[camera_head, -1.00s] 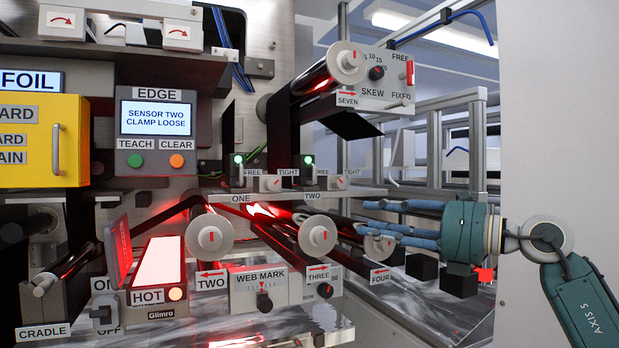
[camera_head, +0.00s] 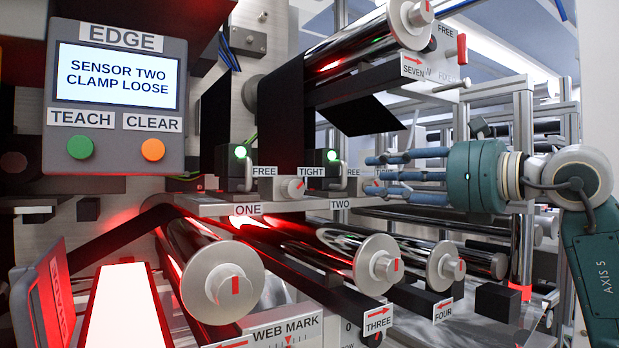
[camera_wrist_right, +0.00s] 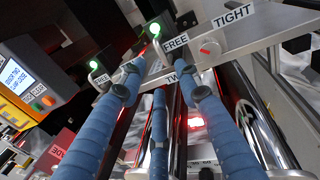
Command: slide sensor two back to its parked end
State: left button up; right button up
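Sensor two (camera_head: 317,172) is a dark block with a lit green lamp and a light curved handle, on the rail (camera_head: 290,206) above the label TWO. It also shows at the top of the right wrist view (camera_wrist_right: 158,28). Its clamp knob (camera_wrist_right: 209,47) sits between FREE and TIGHT labels; fingers largely cover it in the head view. My right gripper (camera_head: 371,175) is open, its blue fingers spread, just right of sensor two. No contact can be made out. The edge display (camera_head: 117,75) reads SENSOR TWO CLAMP LOOSE. My left gripper is out of view.
Sensor one (camera_head: 236,168) and its clamp knob (camera_head: 291,188) stand left of sensor two on the same rail. Rollers (camera_head: 375,262) lie below, and a dark web with roller seven (camera_head: 410,25) hangs above. A metal frame (camera_head: 523,130) stands behind my right arm.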

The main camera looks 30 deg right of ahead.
aim_at(344, 173)
jog(key=x, duration=0.1)
jog(key=p+x, duration=0.1)
jog(key=x, duration=0.1)
jog(key=r+p+x, duration=0.1)
jog(key=x, duration=0.1)
jog(key=shift+w, duration=0.2)
jog(key=p+x, duration=0.1)
jog(key=x, duration=0.2)
jog(key=shift+a+f, duration=0.1)
jog(key=shift+f, duration=0.05)
jog(key=shift+w, duration=0.55)
jog(key=shift+a, duration=0.1)
jog(key=shift+w, duration=0.15)
jog(key=shift+c, duration=0.2)
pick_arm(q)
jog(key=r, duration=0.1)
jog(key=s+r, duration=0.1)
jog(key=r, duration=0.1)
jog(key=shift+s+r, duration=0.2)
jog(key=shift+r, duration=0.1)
pick_arm(e)
grip_shut()
